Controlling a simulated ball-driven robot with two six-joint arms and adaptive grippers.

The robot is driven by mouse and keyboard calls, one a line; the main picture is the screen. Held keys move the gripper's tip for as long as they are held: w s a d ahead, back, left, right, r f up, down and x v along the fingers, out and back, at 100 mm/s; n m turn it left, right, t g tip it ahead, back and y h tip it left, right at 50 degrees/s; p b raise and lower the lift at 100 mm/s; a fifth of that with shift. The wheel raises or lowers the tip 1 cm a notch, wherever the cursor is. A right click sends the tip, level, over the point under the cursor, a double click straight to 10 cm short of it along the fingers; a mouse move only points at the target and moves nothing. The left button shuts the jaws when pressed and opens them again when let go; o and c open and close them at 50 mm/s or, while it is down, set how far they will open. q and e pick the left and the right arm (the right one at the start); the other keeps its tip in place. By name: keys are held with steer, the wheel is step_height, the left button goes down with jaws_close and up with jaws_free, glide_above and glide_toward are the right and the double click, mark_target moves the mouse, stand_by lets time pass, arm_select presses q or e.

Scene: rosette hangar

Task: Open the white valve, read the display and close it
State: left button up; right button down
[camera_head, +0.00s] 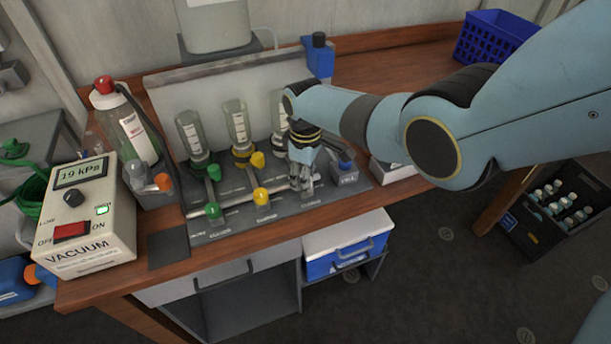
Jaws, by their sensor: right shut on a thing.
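The arm of my right gripper (303,184) comes in from the right over the valve panel (225,226). The gripper points down at the third valve position, right of the yellow valve (260,180), and is shut on what seems to be the white valve, which the fingers and wrist hide. Its lever angle cannot be told. The green valve (213,190) stands at the left. My left gripper is not in view.
Clear cylinders (237,122) stand behind the valves. A red-capped bottle (130,125) is between box and panel. A blue basket (495,38) stands at the back right of the wooden bench. A black crate of bottles (560,205) is on the floor at right.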

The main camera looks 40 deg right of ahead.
stand_by(0.3)
steer(key=c, duration=0.9)
jaws_free()
steer(key=shift+c, duration=0.2)
steer(key=shift+r, duration=0.1)
step_height(320, 180, up, 12)
